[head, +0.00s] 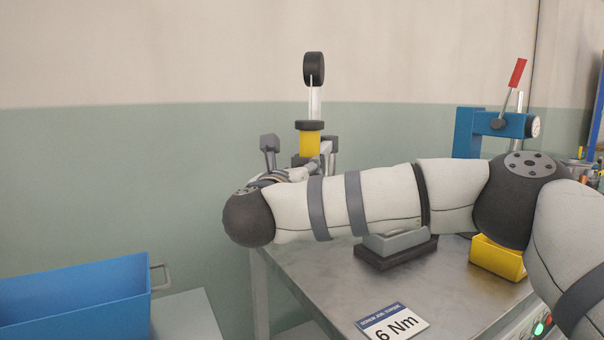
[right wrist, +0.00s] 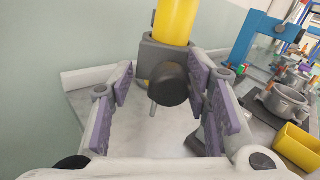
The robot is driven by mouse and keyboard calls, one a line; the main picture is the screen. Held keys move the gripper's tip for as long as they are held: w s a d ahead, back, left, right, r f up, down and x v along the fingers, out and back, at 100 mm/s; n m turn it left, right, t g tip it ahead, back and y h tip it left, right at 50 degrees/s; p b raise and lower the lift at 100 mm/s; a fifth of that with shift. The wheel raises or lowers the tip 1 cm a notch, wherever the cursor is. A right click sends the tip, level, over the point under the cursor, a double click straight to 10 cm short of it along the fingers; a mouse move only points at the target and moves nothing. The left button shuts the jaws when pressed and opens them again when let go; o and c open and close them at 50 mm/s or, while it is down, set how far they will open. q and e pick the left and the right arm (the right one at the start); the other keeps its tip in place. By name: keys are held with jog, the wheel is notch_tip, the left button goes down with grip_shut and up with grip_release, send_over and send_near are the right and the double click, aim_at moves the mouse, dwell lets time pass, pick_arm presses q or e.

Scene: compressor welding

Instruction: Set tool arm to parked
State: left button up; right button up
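The tool arm (head: 310,143) stands at the far left of the bench, with a yellow body, a dark collar and a black wheel on top of a pale upright. In the right wrist view its yellow cylinder (right wrist: 176,20) rises from a grey holder, with a round black knob (right wrist: 168,84) on the near side. My right gripper (right wrist: 166,90) is open, its purple-padded fingers on either side of the knob. No finger contact is visible. In the head view my right forearm hides most of this gripper and the tool arm's lower part. My left gripper is not in view.
The metal bench (head: 330,270) carries a "6 Nm" sign (head: 393,323), a grey block on a dark base (head: 396,250), a yellow bin (head: 497,259) and a blue press with a red-handled lever (head: 468,130). A blue box (head: 75,298) is at lower left.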

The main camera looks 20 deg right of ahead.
jog(key=v, duration=1.2)
jog(key=shift+f, duration=0.15)
